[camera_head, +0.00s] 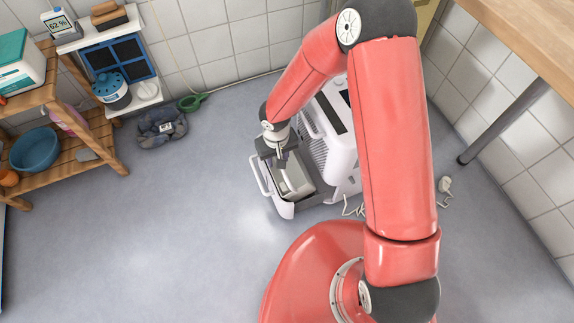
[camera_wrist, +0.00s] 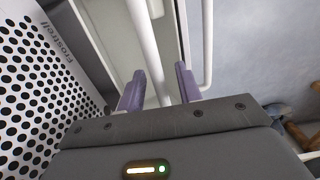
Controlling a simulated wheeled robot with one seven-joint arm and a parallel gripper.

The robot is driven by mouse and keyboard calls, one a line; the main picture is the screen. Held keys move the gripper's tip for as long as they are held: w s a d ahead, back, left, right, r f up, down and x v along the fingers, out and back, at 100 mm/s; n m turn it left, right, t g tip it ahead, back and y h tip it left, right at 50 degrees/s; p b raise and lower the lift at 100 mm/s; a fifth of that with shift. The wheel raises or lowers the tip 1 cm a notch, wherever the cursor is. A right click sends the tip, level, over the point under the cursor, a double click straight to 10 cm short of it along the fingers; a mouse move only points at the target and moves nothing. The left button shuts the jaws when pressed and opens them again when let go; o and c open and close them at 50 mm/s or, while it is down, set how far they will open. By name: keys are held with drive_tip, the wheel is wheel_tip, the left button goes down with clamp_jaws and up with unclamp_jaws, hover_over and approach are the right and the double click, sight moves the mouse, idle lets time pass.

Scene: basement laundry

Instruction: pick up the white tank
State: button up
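The white tank (camera_head: 286,208) is an open-topped, box-shaped container at the front of a white perforated machine (camera_head: 338,125), partly pulled out. A white loop handle (camera_head: 257,176) stands out from its front. My gripper (camera_head: 281,158) points down over the tank. In the wrist view, a white bar (camera_wrist: 147,45) across the tank's opening runs between the two purple fingers of my gripper (camera_wrist: 160,88). The fingers are apart, with gaps showing beside the bar. A second thin white bar (camera_wrist: 207,45) shows to the right. My arm hides part of the machine.
A wooden shelf (camera_head: 100,150) with a blue bowl (camera_head: 35,149) stands at the left. A dark grey bundle (camera_head: 162,127) and a green loop (camera_head: 193,102) lie near the back wall. A table leg (camera_head: 505,122) stands at the right. The floor left of the tank is clear.

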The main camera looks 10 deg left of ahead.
drive_tip(key=shift+f, duration=0.1)
drive_tip(key=shift+c, duration=0.2)
clamp_jaws()
idle(0.4)
